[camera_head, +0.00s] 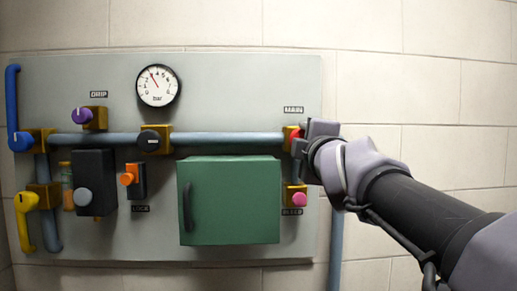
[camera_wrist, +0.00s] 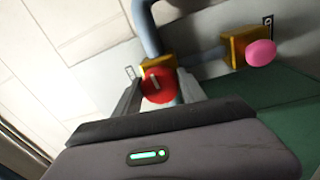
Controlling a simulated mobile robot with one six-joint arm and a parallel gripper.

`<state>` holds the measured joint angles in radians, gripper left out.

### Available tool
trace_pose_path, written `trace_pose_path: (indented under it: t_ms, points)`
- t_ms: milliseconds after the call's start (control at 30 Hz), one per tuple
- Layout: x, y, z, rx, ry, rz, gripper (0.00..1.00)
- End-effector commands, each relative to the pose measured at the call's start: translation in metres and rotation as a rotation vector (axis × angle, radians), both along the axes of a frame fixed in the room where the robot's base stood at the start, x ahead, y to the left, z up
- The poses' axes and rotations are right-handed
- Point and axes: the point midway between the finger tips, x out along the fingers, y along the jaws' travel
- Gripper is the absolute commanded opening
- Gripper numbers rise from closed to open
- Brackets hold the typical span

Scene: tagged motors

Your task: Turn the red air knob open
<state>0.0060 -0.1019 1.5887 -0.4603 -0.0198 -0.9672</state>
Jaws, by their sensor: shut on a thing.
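The red air knob (camera_wrist: 158,86) sits on a brass valve block (camera_wrist: 153,63) on the pipe, and a pale mark shows on its face in the wrist view. In the head view, the red knob (camera_head: 292,133) is mostly hidden behind my gripper (camera_head: 303,140), below the label MAIN (camera_head: 293,109). In the wrist view my gripper (camera_wrist: 158,90) has its two fingers on either side of the knob, shut on it. The exact contact of the fingertips is partly hidden by the gripper body.
A pink knob (camera_head: 299,199) marked BLEED is just below. A green cabinet (camera_head: 232,200) stands to the lower left. The wall at upper right is bare.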

Motion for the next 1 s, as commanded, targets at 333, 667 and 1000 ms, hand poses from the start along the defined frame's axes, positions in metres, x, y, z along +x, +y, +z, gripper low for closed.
trace_pose_path:
  t_ms: [333,667,1000]
  points:
    - [-0.0018,0.0007,0.0069,0.038,-0.014,0.003,0.08]
    - [-0.0022,0.0007,0.0079,0.037,-0.016,0.003,0.54]
    - [-0.0010,0.0003,0.0035,0.038,-0.007,0.001,0.68]
